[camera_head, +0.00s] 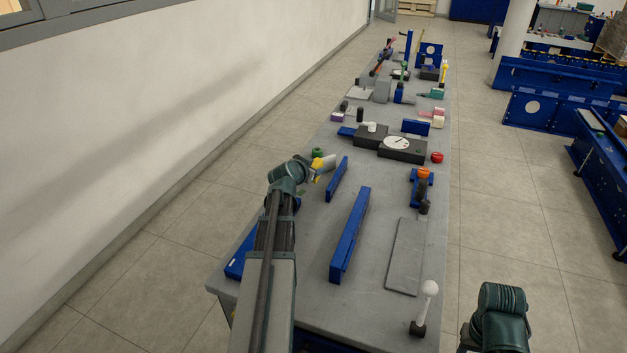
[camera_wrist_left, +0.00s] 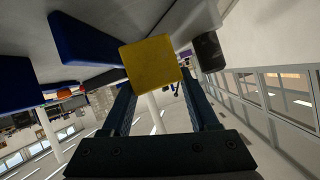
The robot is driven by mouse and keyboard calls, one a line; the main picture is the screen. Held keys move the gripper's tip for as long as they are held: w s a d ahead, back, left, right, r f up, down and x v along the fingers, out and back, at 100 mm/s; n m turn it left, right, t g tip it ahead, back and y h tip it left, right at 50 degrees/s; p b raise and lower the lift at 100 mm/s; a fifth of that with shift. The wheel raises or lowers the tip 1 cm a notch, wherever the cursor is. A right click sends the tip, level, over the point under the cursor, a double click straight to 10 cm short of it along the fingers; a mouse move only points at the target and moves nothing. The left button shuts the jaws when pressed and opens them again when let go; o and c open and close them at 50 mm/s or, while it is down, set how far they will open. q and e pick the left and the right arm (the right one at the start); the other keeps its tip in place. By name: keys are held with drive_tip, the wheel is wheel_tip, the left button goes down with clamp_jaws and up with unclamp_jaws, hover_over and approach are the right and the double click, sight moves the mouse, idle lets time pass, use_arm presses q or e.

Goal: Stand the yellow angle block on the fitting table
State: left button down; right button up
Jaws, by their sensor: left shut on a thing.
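The yellow angle block (camera_head: 318,163) is in my left gripper (camera_head: 319,169), low over the left side of the long grey fitting table (camera_head: 375,300). In the left wrist view, the block (camera_wrist_left: 152,65) shows a square yellow face between the two fingers of the shut left gripper (camera_wrist_left: 158,88). The fingers and arm hide part of the block. I cannot tell whether it touches the table. My right arm shows at the lower right of the head view, but its gripper does not show.
Blue bars (camera_head: 350,235) and (camera_head: 337,179) stand just right of my left gripper. A green round piece (camera_head: 317,152) is behind it. Dark boxes, one with a white dial (camera_head: 397,143), stand farther back.

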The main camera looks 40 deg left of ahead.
use_arm(q)
drive_tip(key=shift+f+b, duration=1.8)
drive_tip(key=shift+f+b, duration=0.6)
drive_tip(key=shift+b, duration=0.05)
drive_tip(key=shift+d+r, duration=0.1)
drive_tip(key=shift+c, duration=0.7)
unclamp_jaws()
drive_tip(key=shift+s, duration=0.15)
drive_tip(key=shift+d, duration=0.1)
drive_tip(key=shift+r, duration=0.1)
drive_tip(key=p+v, duration=0.6)
drive_tip(key=v, duration=0.6)
drive_tip(key=shift+r+p, duration=0.35)
